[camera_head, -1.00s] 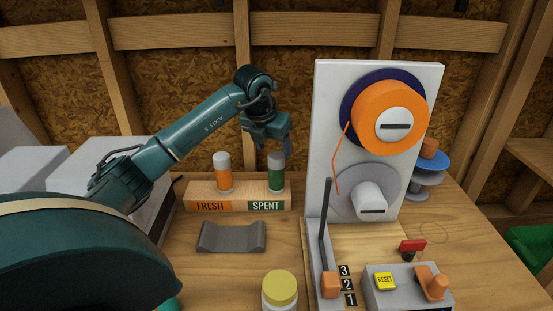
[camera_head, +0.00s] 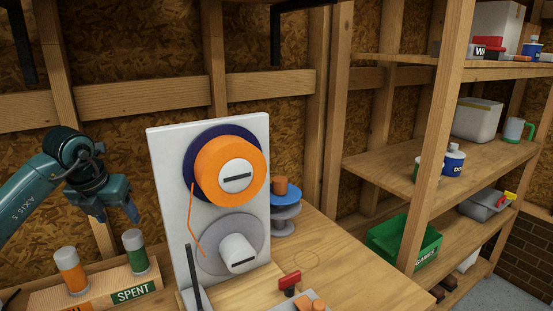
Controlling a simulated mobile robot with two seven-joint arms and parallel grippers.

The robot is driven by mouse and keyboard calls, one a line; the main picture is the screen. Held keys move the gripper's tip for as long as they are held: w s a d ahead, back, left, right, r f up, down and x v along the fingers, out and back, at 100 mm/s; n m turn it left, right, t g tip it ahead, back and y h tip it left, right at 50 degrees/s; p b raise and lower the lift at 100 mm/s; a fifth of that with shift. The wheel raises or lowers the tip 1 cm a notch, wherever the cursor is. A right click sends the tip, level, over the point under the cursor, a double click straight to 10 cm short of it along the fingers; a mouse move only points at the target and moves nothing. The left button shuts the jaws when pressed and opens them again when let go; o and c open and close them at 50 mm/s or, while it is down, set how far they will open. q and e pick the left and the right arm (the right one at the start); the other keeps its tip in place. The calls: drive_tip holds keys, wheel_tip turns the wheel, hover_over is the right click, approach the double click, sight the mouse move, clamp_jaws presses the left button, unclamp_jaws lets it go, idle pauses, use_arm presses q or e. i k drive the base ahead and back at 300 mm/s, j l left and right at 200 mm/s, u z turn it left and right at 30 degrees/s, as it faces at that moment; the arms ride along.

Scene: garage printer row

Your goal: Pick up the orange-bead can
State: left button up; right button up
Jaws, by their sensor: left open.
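The orange-bead can (camera_head: 71,272), a clear cylinder with a pale lid and orange contents, stands upright at the left of a wooden block (camera_head: 95,290). A similar can with green contents (camera_head: 136,252) stands upright to its right, above the SPENT label. My left gripper (camera_head: 117,214) is open and empty, pointing down. It is above and slightly left of the green can's top, and to the upper right of the orange-bead can. The FRESH label is mostly cut off by the bottom edge. My right gripper is out of view.
A white upright panel (camera_head: 165,190) with an orange spool (camera_head: 232,171) stands right of the cans. A blue-topped spool stack (camera_head: 284,212) is behind it. Bare bench (camera_head: 345,265) lies to the right. Wooden shelves hold a green bin (camera_head: 402,247) and other containers.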

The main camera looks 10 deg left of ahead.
sight(72, 271)
drive_tip(key=k, duration=1)
